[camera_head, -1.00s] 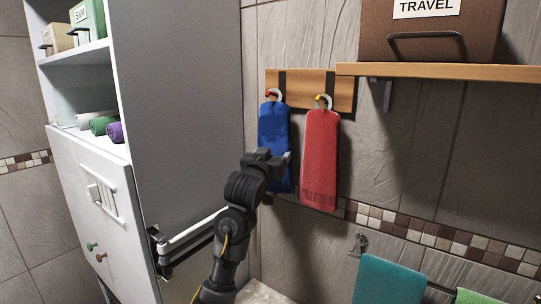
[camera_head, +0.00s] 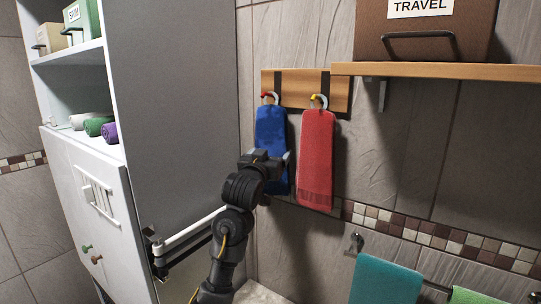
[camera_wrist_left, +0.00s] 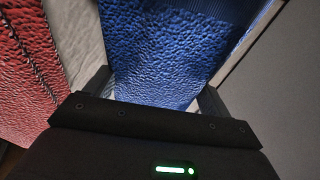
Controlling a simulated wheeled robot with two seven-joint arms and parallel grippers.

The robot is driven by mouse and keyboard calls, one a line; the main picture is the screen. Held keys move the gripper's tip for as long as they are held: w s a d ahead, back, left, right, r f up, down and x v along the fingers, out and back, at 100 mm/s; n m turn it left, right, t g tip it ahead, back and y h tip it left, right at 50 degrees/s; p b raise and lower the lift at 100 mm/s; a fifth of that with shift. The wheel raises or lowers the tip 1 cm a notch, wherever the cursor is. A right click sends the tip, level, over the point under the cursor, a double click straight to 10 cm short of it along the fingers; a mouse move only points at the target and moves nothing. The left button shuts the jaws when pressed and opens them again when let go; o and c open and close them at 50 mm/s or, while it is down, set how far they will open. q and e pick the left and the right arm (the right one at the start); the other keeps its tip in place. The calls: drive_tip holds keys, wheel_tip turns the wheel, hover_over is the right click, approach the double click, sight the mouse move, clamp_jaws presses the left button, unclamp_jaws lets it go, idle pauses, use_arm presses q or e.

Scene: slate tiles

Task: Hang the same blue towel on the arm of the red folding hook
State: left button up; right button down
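The blue towel (camera_head: 271,130) hangs from a hook with a red mark (camera_head: 268,95) on a wooden board on the wall. I cannot tell whether this is the red folding hook. My left gripper (camera_head: 275,163) is at the lower part of the blue towel. In the left wrist view the blue towel (camera_wrist_left: 160,50) spans the gap between the two spread fingers (camera_wrist_left: 155,92), one at each side edge. Its lower end is partly hidden behind the gripper in the head view. My right gripper is not in view.
A red towel (camera_head: 317,160) hangs close to the right on a yellow-marked hook (camera_head: 318,101). A shelf (camera_head: 430,71) with a brown box (camera_head: 425,35) juts out at upper right. A white cabinet (camera_head: 170,120) stands left, with a white bar (camera_head: 190,229). A teal towel (camera_head: 385,282) hangs below.

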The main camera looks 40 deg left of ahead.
use_arm(q)
drive_tip(key=shift+o, duration=1)
drive_tip(key=b+v, duration=0.1)
drive_tip(key=v, duration=1)
drive_tip(key=shift+w+a+r, duration=0.1)
